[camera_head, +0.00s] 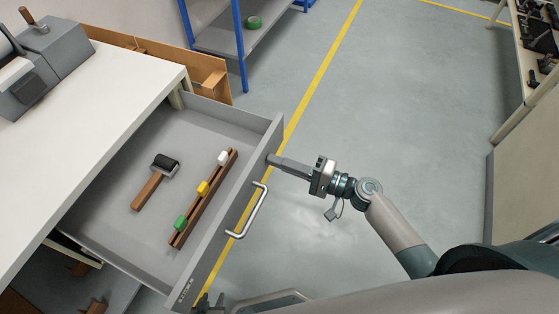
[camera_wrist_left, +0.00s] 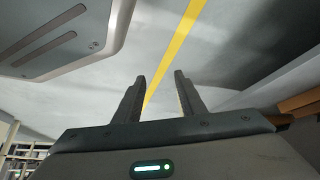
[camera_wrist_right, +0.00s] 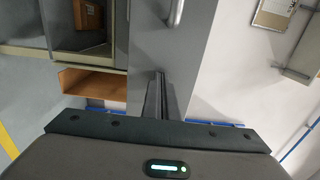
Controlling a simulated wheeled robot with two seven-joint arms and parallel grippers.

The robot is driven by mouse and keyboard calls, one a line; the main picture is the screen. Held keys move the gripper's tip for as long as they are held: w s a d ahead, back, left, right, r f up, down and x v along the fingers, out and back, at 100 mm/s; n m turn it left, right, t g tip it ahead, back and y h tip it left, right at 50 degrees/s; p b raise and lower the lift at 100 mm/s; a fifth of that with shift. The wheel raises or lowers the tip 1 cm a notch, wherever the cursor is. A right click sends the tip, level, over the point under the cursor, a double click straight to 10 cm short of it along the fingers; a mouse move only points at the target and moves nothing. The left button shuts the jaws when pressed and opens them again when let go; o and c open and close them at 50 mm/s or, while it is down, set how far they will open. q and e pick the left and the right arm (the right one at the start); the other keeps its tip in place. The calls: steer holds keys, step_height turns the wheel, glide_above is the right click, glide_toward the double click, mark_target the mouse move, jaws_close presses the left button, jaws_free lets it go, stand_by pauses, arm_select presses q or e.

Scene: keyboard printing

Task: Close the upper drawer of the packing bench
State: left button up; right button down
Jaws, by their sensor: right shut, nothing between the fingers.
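The upper drawer (camera_head: 130,225) of the white-topped packing bench (camera_head: 100,95) is pulled well open. Its grey front panel carries a silver bar handle (camera_head: 248,210). My right gripper (camera_head: 272,159) is shut and empty, its fingertips at the outer face of the drawer front, near the far end beyond the handle. Whether they touch is hard to tell. In the right wrist view the closed fingers (camera_wrist_right: 158,80) point at the grey panel, with the handle (camera_wrist_right: 176,12) above. My left gripper (camera_wrist_left: 160,77) is open and empty, pointing at the floor; only a dark part shows low in the head view.
Inside the drawer lie a roller with a wooden handle (camera_head: 148,191) and a wooden rack (camera_head: 190,222) with white, yellow and green pieces. A machine (camera_head: 40,70) stands on the bench. A blue-posted shelf (camera_head: 225,42) stands behind. The floor right of the drawer is clear.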

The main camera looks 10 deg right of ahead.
mark_target(182, 134)
steer(key=shift+w+a, duration=0.1)
